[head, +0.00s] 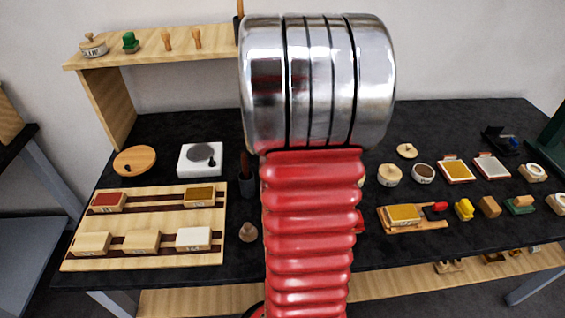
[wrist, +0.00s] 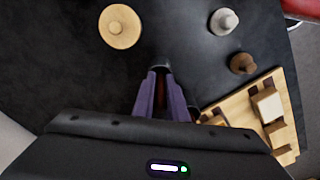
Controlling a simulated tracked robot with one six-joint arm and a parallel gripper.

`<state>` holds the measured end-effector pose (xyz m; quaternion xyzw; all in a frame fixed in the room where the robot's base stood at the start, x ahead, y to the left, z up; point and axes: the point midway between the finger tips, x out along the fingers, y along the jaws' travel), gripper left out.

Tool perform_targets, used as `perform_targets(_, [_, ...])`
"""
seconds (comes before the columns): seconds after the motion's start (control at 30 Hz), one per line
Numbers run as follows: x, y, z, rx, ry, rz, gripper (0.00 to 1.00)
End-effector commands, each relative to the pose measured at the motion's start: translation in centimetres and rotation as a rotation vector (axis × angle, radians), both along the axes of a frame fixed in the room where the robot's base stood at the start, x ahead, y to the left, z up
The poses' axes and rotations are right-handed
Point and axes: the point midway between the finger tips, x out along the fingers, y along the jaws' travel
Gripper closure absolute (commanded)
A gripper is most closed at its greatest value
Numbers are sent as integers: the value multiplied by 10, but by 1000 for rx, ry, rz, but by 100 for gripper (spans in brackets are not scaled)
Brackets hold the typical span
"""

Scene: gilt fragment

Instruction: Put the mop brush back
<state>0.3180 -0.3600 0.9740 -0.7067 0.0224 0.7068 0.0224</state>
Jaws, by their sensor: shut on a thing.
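My gripper (wrist: 160,78) has its two purple-grey fingers close together at the middle of the wrist view. They are shut on a thin reddish-brown thing (wrist: 160,92), apparently the mop brush; little of it shows. In the head view my own arm hides the gripper and what it holds. A dark cup (head: 246,188) stands left of my arm on the black table, with a brown brush-like handle (head: 244,163) rising from it. I cannot tell whether this is the held thing. Another upright stick (head: 239,10) shows partly behind my arm at the shelf's end.
A slotted wooden tray (head: 75,262) with several blocks lies at the left front. A wooden disc (head: 135,160) and a white scale-like box (head: 200,159) lie behind it. A wooden shelf (head: 185,50) stands at the back. Several small items crowd the right side.

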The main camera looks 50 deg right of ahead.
Motion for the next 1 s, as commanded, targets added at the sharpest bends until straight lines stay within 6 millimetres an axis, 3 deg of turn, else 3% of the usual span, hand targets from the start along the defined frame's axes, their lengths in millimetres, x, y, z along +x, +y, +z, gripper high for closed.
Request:
perform_targets(0.07, [0,0,-2,0,0,0,100])
perform_targets(0.1, [0,0,-2,0,0,0,87])
perform_targets(0.37, [0,0,-2,0,0,1,69])
perform_targets(0.73, [1,0,3,-1,-1,1,69])
perform_targets(1.0, [1,-1,37,-3,-3,1,69])
